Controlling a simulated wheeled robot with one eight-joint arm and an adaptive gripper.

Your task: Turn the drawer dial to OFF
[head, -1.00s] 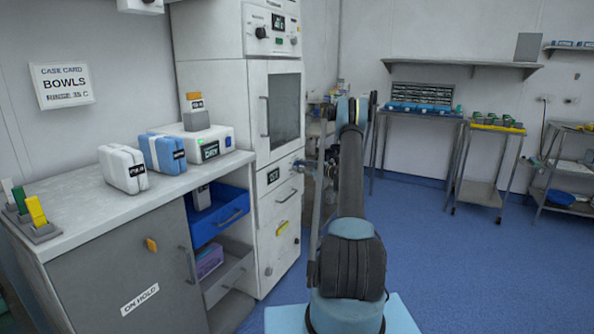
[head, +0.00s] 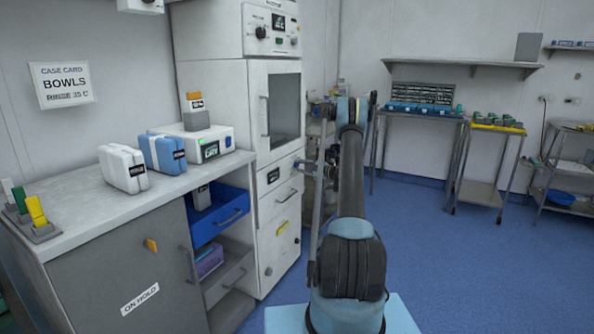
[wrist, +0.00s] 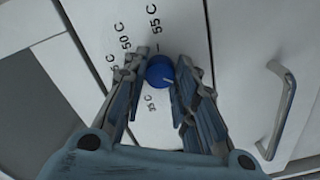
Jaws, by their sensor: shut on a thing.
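The blue round dial (wrist: 160,71) is on a white panel in the wrist view, with a pale pointer mark towards its lower right. Printed marks including 50 C and 55 C stand around it, and a smaller 35 C is below. My gripper (wrist: 161,76) has its fingers on both sides of the dial and is shut on it. Some marks are partly hidden by the fingers, and I cannot read OFF. In the head view, my gripper (head: 304,166) is at the white cabinet's drawer front (head: 277,192), where it is small and hard to make out.
A metal handle (wrist: 286,112) stands out right of the dial in the wrist view. In the head view, an open blue drawer (head: 222,222) juts out left of the white cabinet. Blue floor (head: 430,270) is clear to the right.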

